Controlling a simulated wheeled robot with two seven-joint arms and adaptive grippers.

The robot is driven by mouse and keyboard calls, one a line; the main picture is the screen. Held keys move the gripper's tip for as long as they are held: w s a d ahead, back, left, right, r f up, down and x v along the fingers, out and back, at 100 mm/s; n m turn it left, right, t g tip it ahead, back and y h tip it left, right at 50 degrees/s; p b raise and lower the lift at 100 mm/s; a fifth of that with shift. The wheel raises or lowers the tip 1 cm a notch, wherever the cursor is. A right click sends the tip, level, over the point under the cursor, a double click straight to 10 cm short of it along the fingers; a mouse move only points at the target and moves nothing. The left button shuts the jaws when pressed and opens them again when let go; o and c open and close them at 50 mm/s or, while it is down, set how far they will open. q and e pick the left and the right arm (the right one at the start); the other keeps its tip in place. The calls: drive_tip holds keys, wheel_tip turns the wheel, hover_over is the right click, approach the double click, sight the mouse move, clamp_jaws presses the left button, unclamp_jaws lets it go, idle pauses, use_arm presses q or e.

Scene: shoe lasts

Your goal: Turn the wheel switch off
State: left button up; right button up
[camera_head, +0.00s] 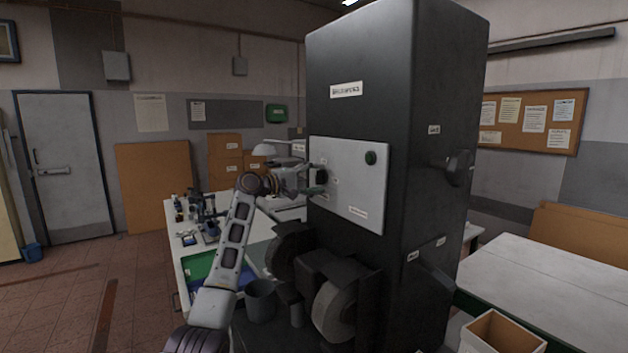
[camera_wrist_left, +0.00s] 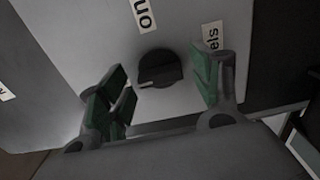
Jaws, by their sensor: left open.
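The wheel switch is a black round knob (camera_wrist_left: 160,68) on the pale control panel (camera_head: 352,190) of a tall dark machine (camera_head: 362,80). In the left wrist view it sits between my fingertips, a little beyond them, beside labels reading "on" and "els". In the head view a dark knob (camera_head: 321,176) shows at the panel's left, close to my gripper. My left gripper (camera_wrist_left: 165,92) is open, with green-padded fingers on either side of the knob and no clear contact. In the head view my left gripper (camera_head: 308,180) reaches the panel from the left. My right gripper is not in view.
Grinding wheels (camera_head: 333,308) stick out below the panel. A grey bin (camera_head: 260,300) stands below my left arm. A white workbench (camera_head: 186,250) with tools is behind the arm, and a pale table (camera_head: 560,285) is at right.

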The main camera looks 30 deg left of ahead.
use_arm(q)
drive_tip(key=shift+s, duration=0.15)
drive_tip(key=v, duration=1.1)
drive_tip(key=shift+s+a, duration=0.3)
idle(0.5)
